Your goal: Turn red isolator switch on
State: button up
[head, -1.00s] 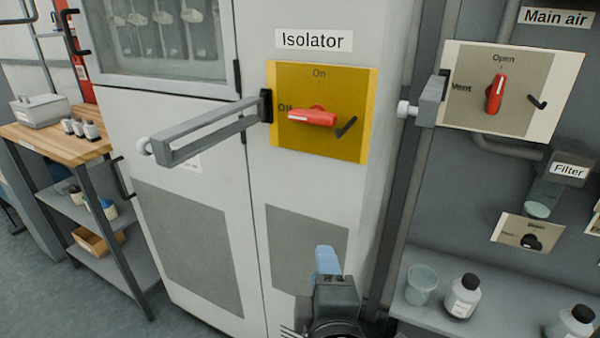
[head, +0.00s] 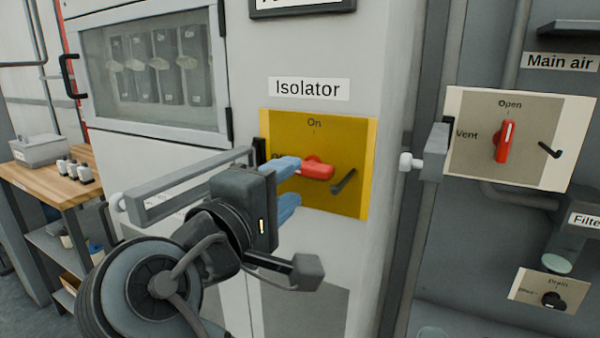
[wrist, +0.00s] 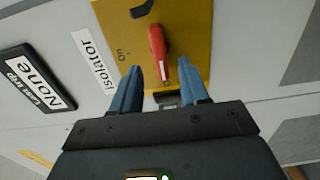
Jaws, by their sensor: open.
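The red isolator switch handle (head: 318,170) sits on a yellow plate (head: 345,150) under the "Isolator" label. The handle lies about level, its free end to the left toward the "Off" side; "On" is printed at the top. My gripper (head: 290,184) is open with blue fingers in front of the plate's left part. The upper finger overlaps the handle's free end in the head view. In the wrist view the red handle (wrist: 158,52) points down between the two open fingers (wrist: 157,82), with gaps on both sides. I cannot tell whether a finger touches it.
A grey hasp arm (head: 185,185) projects from the plate's left edge, close beside my gripper. Another hasp (head: 435,152) stands by the "Main air" valve plate, whose red handle (head: 504,140) is upright at "Open". A black stub (head: 344,181) sits right of the isolator handle.

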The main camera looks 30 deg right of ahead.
aim_at(303, 172)
jog(key=shift+x, duration=2.45)
jog(key=shift+a, duration=0.1)
grip_shut()
